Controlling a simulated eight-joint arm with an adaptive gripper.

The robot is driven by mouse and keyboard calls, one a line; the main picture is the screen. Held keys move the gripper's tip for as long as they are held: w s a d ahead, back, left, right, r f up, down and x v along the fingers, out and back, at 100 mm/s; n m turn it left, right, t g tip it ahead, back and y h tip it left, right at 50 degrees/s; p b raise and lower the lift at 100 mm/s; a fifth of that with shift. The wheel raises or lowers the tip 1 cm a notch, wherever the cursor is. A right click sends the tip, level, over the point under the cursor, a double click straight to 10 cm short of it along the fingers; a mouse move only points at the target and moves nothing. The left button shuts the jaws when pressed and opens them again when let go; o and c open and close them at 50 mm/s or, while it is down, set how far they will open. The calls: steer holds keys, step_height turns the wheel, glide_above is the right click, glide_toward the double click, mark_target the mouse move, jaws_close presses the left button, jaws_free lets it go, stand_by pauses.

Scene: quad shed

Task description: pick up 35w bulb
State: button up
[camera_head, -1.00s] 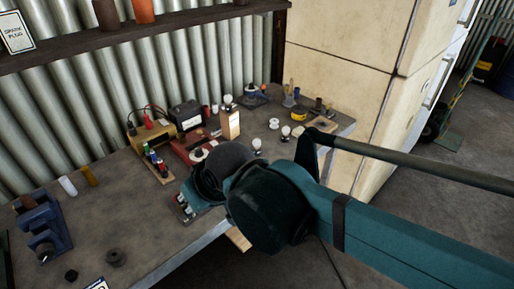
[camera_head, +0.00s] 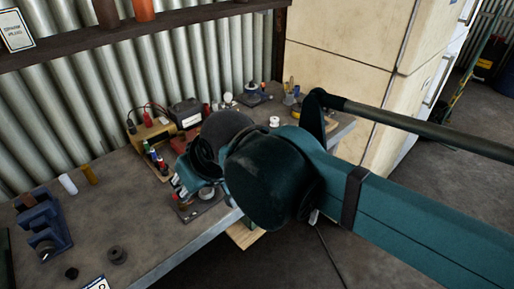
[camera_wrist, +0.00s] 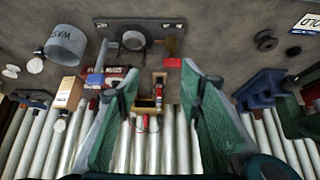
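My gripper (camera_wrist: 158,80) is open and empty in the wrist view, its two green fingers apart above the bench and angled towards the wall. White bulbs lie left of it: one bulb (camera_wrist: 35,65) near the left edge, and another (camera_wrist: 60,123) at the top of a pale box (camera_wrist: 68,93). In the head view a bulb (camera_head: 228,98) shows just behind my arm. I cannot read any wattage, so I cannot tell which is the 35w bulb. My arm hides much of the bench and the gripper's fingers in the head view.
A grey cylinder with lettering (camera_wrist: 66,46) and a dark plate with a ring (camera_wrist: 134,40) lie near the gripper. A blue vise-like block (camera_head: 43,220) stands at the left. The corrugated wall (camera_head: 60,110) backs the bench.

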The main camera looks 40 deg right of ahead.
steer(key=w+d+r+m+g+h+p, duration=0.2)
steer(key=w+d+m+p, duration=0.4)
steer(key=d, duration=0.4)
steer(key=w+d+r+m+g+h+p, duration=0.15)
steer(key=w+d+m+p, duration=0.25)
steer(key=d+p, duration=0.55)
steer(key=d+f+m+g+p, duration=0.2)
steer(key=d+f+m+p, duration=0.1)
steer(key=d+f, duration=0.4)
steer(key=d+m, duration=0.1)
steer(key=d, duration=0.2)
steer(key=shift+f+h, duration=0.3)
steer(key=shift+h, duration=0.05)
steer(key=shift+s, duration=0.1)
steer(key=shift+f, duration=0.1)
steer(key=shift+x, duration=1.2)
